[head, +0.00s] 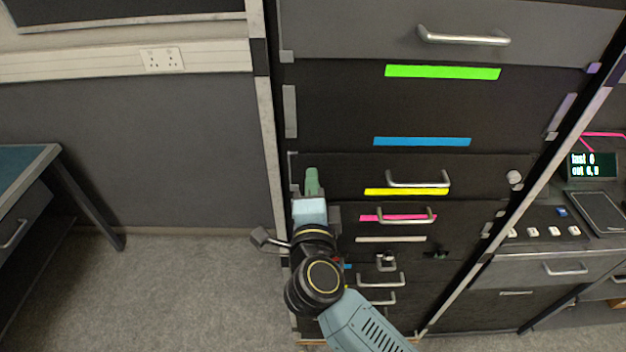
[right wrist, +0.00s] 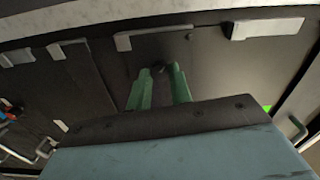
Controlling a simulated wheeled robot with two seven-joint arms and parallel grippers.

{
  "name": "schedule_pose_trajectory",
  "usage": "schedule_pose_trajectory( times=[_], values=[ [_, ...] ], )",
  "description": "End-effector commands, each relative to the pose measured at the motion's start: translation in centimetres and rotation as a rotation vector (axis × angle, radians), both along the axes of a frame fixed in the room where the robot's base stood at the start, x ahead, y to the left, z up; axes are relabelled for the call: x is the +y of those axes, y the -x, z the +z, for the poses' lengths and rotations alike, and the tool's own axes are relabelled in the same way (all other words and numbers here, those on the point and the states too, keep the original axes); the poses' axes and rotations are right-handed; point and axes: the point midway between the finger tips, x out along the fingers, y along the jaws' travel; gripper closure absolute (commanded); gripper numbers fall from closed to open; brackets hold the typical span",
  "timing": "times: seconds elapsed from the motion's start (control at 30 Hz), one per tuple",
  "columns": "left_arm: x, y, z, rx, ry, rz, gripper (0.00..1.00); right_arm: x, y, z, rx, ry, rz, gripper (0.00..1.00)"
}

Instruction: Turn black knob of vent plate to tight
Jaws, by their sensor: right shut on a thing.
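My right gripper (head: 311,182) reaches up to the left edge of the dark drawer rack, beside the panel with the yellow strip. In the right wrist view its two green fingers (right wrist: 160,78) stand close together, tips against the dark panel. A small black knob (right wrist: 161,68) shows partly between the fingertips, and the gripper is shut on it. The fingers hide most of the knob, and its turn angle cannot be read. In the head view the gripper covers it. I cannot make out the vent plate's outline. My left gripper is not in view.
A silver handle (head: 418,184) sits right of my gripper, with several more handles below. A pale round knob (head: 515,177) is at the rack's right side. A pale upright post (head: 262,110) borders the rack on the left. The floor (head: 190,290) at left is clear.

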Motion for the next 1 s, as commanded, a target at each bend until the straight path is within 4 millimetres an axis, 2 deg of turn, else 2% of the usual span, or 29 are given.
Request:
schedule_pose_trajectory(
  times=[0.6,1.0],
  values=[
    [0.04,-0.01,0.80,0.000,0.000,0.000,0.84,0.04,0.05,-0.26,0.004,-0.581,-0.003,1.00],
    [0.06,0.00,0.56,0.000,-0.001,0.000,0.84,0.07,0.03,-0.27,0.004,-0.843,-0.002,1.00]
  ],
)
